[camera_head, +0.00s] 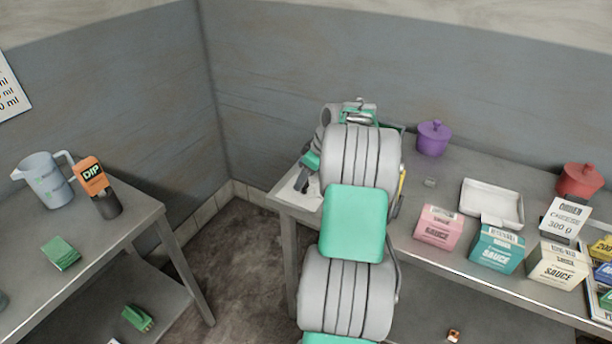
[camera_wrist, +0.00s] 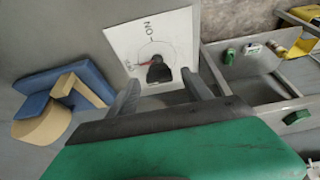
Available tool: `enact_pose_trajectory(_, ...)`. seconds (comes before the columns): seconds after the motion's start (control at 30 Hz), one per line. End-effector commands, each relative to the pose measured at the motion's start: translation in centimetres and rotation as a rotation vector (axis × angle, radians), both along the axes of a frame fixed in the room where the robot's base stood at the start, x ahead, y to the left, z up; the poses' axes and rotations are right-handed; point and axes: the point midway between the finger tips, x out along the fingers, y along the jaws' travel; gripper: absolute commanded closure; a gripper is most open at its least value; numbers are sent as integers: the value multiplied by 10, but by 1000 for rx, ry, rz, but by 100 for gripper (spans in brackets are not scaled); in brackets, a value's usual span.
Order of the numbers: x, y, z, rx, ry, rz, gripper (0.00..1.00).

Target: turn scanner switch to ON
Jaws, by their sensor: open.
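The scanner switch (camera_wrist: 158,70) is a dark knob on a white panel (camera_wrist: 176,28) in the wrist view. An ON label stands upside down above the knob, and small red marking lies to its left. The knob's exact pointing is too small to tell. My gripper (camera_wrist: 161,79) is open, with one dark finger on each side of the knob's near side. I cannot tell whether either finger touches it. In the head view, my gripper (camera_head: 303,183) is low over the white panel (camera_head: 297,198) at the table's left end, and my arm hides the knob.
A blue and tan blocky object (camera_wrist: 62,98) lies left of the panel. Right of my arm stand a purple pot (camera_head: 433,139), a white tray (camera_head: 492,202) and several boxes. A separate table (camera_head: 120,225) at left holds a jug (camera_head: 47,181) and a DIP bottle (camera_head: 98,186).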

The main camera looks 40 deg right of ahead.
Motion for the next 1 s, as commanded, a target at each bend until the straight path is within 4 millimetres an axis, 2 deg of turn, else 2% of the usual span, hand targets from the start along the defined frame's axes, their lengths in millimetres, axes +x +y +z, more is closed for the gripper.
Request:
enact_pose_trajectory(0.17,0,0,0,0,0,0,42)
enact_pose_trajectory(0.87,0,0,0,0,0,-1,98)
enact_pose_trajectory(1.0,0,0,0,0,0,-1,100)
